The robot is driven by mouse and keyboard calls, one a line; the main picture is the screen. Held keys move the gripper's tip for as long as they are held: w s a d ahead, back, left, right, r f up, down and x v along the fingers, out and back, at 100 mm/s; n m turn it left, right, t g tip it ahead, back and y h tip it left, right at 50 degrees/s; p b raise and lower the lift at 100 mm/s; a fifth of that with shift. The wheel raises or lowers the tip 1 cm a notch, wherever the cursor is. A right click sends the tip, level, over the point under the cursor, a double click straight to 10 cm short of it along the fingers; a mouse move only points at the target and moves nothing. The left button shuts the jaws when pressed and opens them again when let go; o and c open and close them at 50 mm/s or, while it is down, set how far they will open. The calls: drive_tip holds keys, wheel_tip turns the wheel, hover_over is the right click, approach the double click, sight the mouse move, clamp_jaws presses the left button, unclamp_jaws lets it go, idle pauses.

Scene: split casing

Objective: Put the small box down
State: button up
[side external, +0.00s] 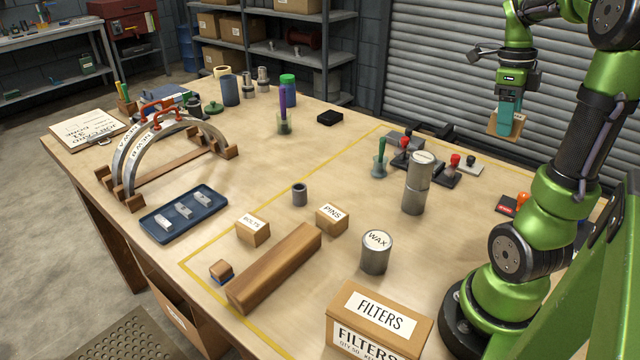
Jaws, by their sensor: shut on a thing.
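My gripper (509,128) is at the upper right of the side external view, with teal fingers pointing down. It is shut on a small brown box (493,122), held up in the air above the far right part of the bench (340,160). The fingers hide much of the box, and no label on it can be read. Two other small cardboard boxes stand on the bench: one marked BOLTS (252,230) and one marked PINS (332,218).
Below and left of my gripper stand stamps with red knobs (455,165) and a tall grey cylinder (415,185). A WAX tin (376,252), a FILTERS box (378,320) and a wooden bar (275,268) are nearer.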

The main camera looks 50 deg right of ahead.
drive_tip(key=w+a+n, duration=0.6)
drive_tip(key=w+a, duration=0.6)
drive_tip(key=a, duration=0.2)
drive_tip(key=n+t+h, duration=0.2)
drive_tip(key=n, duration=1)
hover_over(382, 312)
drive_tip(key=f, duration=1.3)
drive_tip(key=shift+a, duration=0.25)
drive_tip(key=shift+f, duration=0.1)
drive_tip(key=o, duration=1.2)
drive_tip(key=shift+f, duration=0.1)
